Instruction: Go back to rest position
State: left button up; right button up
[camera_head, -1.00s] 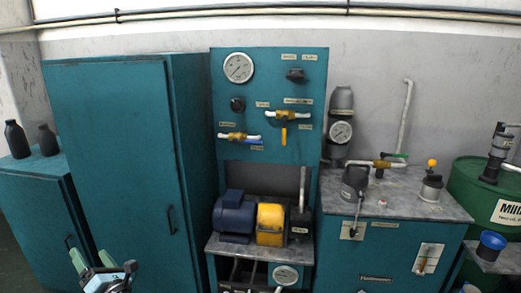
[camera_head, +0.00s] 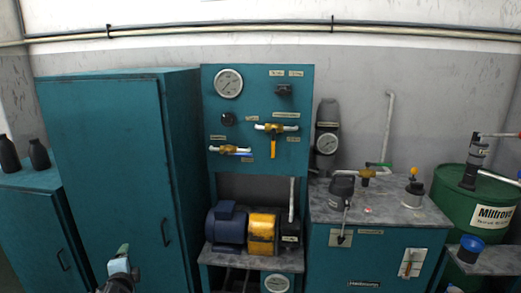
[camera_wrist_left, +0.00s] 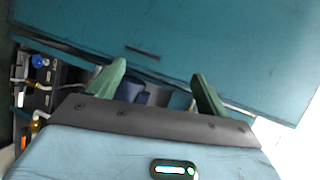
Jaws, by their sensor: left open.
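My left gripper (camera_head: 122,254) is low at the left in the head view, in front of the tall teal cabinet (camera_head: 108,160). In the left wrist view its two green fingers (camera_wrist_left: 158,88) stand apart with nothing held between them. The tall cabinet also fills the top of the left wrist view (camera_wrist_left: 200,40). The hydraulic motor unit, with a blue motor (camera_head: 227,226) and a yellow coupling part (camera_head: 262,232), sits on the shelf of the teal panel (camera_head: 255,120). My right gripper is not in either view.
A teal cabinet with a grey top (camera_head: 375,197) stands right of the panel and carries a lever device (camera_head: 342,188). A green drum (camera_head: 480,212) and a blue cup (camera_head: 470,248) are at the far right. Two dark bottles (camera_head: 38,154) stand on a low cabinet at the left.

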pick_arm(q)
jog(key=w+d+r+n+t+h, duration=0.1)
jog(key=w+d+n+t+h, duration=0.1)
jog(key=d+n+h, duration=0.6)
jog(key=s+d+f+g, duration=0.1)
jog(key=s+d+f, duration=0.2)
jog(key=s+f, duration=0.35)
jog(key=s+d+f+n+g+y, duration=0.1)
jog(key=s+d+f, duration=0.1)
jog(key=s+f, duration=0.4)
jog(key=s+d+f+g, duration=0.1)
jog(key=s+d+f, duration=0.25)
jog(key=s, duration=0.35)
jog(key=s+d+f+g, duration=0.1)
jog(key=s+d, duration=0.1)
jog(key=s, duration=0.6)
jog(key=s+d+f+n+g, duration=0.1)
jog(key=s+d+f, duration=0.1)
jog(key=s, duration=0.7)
jog(key=s+d+f+g+h, duration=0.1)
jog(key=s+d, duration=0.2)
jog(key=s, duration=0.6)
jog(key=shift+s+d+f+n, duration=0.15)
jog(key=shift+d+f+n, duration=0.15)
jog(key=shift+d+n, duration=0.1)
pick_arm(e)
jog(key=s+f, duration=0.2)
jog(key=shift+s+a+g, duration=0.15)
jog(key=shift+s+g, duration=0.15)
